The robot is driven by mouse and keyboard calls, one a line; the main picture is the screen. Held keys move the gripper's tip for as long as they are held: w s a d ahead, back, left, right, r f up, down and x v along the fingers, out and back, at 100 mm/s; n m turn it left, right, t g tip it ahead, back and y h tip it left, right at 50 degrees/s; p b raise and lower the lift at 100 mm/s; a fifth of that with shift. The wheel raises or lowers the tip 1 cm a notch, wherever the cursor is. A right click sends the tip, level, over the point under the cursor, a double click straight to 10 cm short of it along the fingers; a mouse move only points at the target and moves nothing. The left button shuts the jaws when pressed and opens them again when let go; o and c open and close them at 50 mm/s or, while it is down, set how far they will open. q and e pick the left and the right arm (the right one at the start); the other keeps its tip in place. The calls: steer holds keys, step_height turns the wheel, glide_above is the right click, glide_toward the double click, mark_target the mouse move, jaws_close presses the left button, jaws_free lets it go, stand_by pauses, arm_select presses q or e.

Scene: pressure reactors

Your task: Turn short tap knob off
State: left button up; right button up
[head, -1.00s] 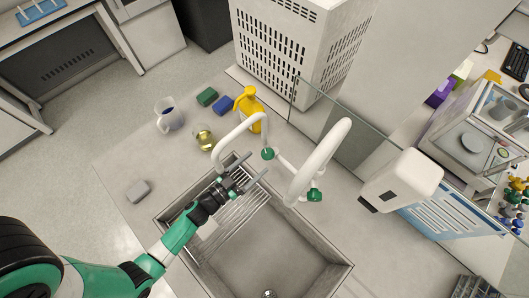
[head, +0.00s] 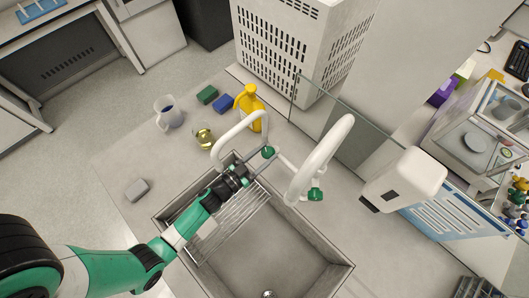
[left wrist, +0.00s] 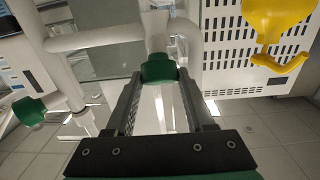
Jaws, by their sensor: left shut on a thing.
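The short white tap (head: 228,133) stands behind the sink and arches toward the left. Its green knob (head: 268,152) is at its base, on the right. My left gripper (head: 262,158) reaches over the sink to this knob. In the left wrist view the green knob (left wrist: 158,70) sits between the two fingertips of my left gripper (left wrist: 160,78), which is shut on it. The taller white tap (head: 322,155) is to the right, with its own green knob (head: 315,194); this second knob shows at the left of the wrist view (left wrist: 29,111). My right gripper is not in view.
The sink (head: 265,245) with a wire rack (head: 235,222) lies under my arm. A yellow bottle (head: 250,105), a glass flask (head: 204,138) and a beaker (head: 169,113) stand behind. A glass panel (head: 350,118) runs behind the taps. Left counter is mostly clear.

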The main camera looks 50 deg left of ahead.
arm_select(q)
jaws_close()
steer(key=shift+a+r+m+h+p, duration=0.1)
steer(key=shift+r+m+h+p, duration=0.05)
steer(key=shift+m+h+p, duration=0.5)
steer(key=shift+a+r+m+h+p, duration=0.1)
steer(key=shift+m+h+p, duration=0.3)
steer(key=shift+p, duration=0.35)
steer(key=shift+m+h+p, duration=0.35)
steer(key=shift+m+p, duration=0.05)
steer(key=shift+m, duration=0.05)
steer(key=shift+a+m+g+h+p, duration=0.1)
steer(key=shift+m+g+h+p, duration=0.35)
steer(key=shift+m+h, duration=0.65)
steer(key=m+h, duration=0.1)
steer(key=m, duration=0.1)
steer(key=m+g+h, duration=0.1)
steer(key=shift+a+f+m+h, duration=0.1)
steer(key=shift+f+m+h, duration=0.05)
steer(key=shift+m+h, duration=0.2)
steer(key=shift+w+m+g+h, duration=0.1)
steer(key=shift+m+g+h, duration=0.75)
steer(key=shift+m, duration=0.4)
steer(key=shift+m+g+h, duration=0.6)
steer(key=shift+m+g, duration=0.4)
steer(key=shift+m, duration=0.2)
